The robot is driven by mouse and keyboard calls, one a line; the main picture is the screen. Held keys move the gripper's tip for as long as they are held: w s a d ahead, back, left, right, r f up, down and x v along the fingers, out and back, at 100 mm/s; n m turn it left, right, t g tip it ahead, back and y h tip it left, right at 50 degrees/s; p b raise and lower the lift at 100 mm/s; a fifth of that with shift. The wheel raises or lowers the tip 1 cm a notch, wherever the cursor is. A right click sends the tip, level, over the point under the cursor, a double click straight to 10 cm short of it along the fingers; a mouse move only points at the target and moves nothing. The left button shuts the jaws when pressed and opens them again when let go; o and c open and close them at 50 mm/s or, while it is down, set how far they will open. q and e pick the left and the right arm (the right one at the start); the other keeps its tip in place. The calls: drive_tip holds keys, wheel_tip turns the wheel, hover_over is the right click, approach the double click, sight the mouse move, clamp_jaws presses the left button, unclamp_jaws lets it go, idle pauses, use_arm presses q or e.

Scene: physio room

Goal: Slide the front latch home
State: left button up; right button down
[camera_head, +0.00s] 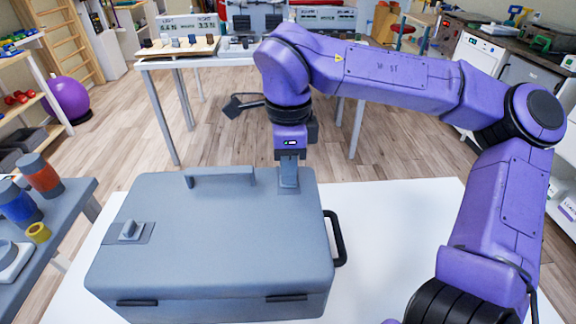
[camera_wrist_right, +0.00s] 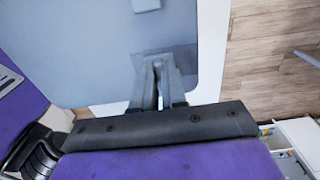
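A closed grey-blue case (camera_head: 215,240) lies on a white tabletop. A latch with a small upright knob (camera_head: 128,230) sits on a plate at the left of its lid. A second latch plate (camera_head: 288,188) is at the far right corner of the lid, under my right gripper (camera_head: 289,182). In the right wrist view my right gripper (camera_wrist_right: 159,68) points down at this latch, its fingers close together around what looks like its knob. The fingers hide most of that knob. It also shows the lid (camera_wrist_right: 90,40). My left gripper is out of view.
A raised bar handle (camera_head: 220,177) stands on the far edge of the lid, left of my right gripper. A black handle (camera_head: 338,240) sticks out from the case's right side. A side bench with coloured cylinders (camera_head: 40,175) stands left. White tabletop (camera_head: 400,225) is clear right of the case.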

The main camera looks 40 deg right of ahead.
drive_tip(key=shift+w+d+r+p, duration=0.15)
drive_tip(key=shift+w+d+p, duration=0.2)
drive_tip(key=shift+w+p, duration=0.35)
drive_tip(key=shift+w+d+r+p, duration=0.15)
drive_tip(key=shift+w+d+p, duration=0.25)
drive_tip(key=shift+p, duration=0.35)
drive_tip(key=shift+w+f, duration=0.15)
drive_tip(key=shift+f, duration=0.1)
drive_tip(key=c, duration=1.2)
unclamp_jaws()
drive_tip(key=shift+o, duration=0.2)
wheel_tip(320, 180, up, 10)
drive_tip(key=shift+r+p, duration=0.25)
drive_tip(key=shift+p, duration=0.2)
